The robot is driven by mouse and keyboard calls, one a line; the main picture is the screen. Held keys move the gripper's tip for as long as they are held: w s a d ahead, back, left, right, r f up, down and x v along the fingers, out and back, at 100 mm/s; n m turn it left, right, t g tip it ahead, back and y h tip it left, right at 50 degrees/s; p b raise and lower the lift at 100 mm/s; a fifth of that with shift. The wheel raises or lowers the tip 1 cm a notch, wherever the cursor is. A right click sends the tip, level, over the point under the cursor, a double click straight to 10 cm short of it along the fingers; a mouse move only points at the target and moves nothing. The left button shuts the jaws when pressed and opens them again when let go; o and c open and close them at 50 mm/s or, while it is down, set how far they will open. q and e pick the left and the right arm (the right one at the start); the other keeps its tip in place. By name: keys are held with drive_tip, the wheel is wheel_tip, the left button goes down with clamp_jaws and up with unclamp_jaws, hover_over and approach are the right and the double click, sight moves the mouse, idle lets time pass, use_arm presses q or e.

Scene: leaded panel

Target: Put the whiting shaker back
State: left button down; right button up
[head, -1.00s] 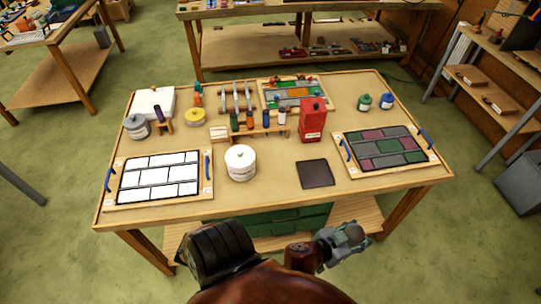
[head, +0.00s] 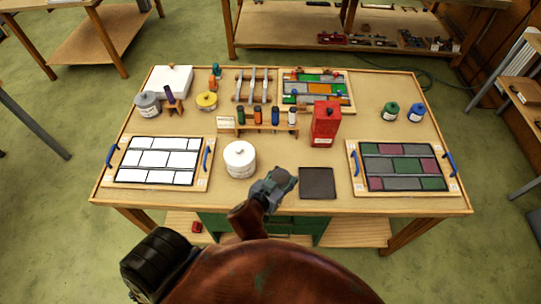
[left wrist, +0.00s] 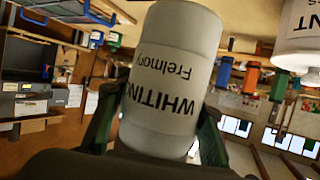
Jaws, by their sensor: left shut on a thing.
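The whiting shaker (left wrist: 172,75) is a white cylinder with black "WHITING" lettering, upside down in the left wrist view. My left gripper (left wrist: 155,125) is shut on it, with a dark finger on either side. In the head view my left gripper (head: 281,181) is over the front of the table, between the white lidded tub and the dark square mat (head: 317,183). The shaker is hard to tell from the gripper there. A small wooden rack (head: 268,130) behind holds several coloured bottles. My right gripper is not in view.
A white tub (head: 239,160) stands left of the gripper and a red can (head: 325,124) behind the mat. A white-paned panel (head: 158,162) lies at left, a coloured one (head: 404,167) at right. Green and blue jars (head: 416,113) stand at back right.

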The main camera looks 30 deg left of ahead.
use_arm(q)
drive_tip(key=w+a+n+y+p, duration=0.1)
drive_tip(key=w+a+p, duration=0.35)
drive_tip(key=a, duration=0.75)
drive_tip(key=f+x, duration=0.1)
drive_tip(key=x, duration=0.4)
drive_tip(key=d+f+x, duration=0.1)
drive_tip(key=x, duration=0.5)
drive_tip(key=s+d+f+b+x, duration=0.1)
drive_tip(key=x, duration=0.5)
drive_tip(key=shift+d, duration=0.1)
drive_tip(key=shift+f, duration=1.55)
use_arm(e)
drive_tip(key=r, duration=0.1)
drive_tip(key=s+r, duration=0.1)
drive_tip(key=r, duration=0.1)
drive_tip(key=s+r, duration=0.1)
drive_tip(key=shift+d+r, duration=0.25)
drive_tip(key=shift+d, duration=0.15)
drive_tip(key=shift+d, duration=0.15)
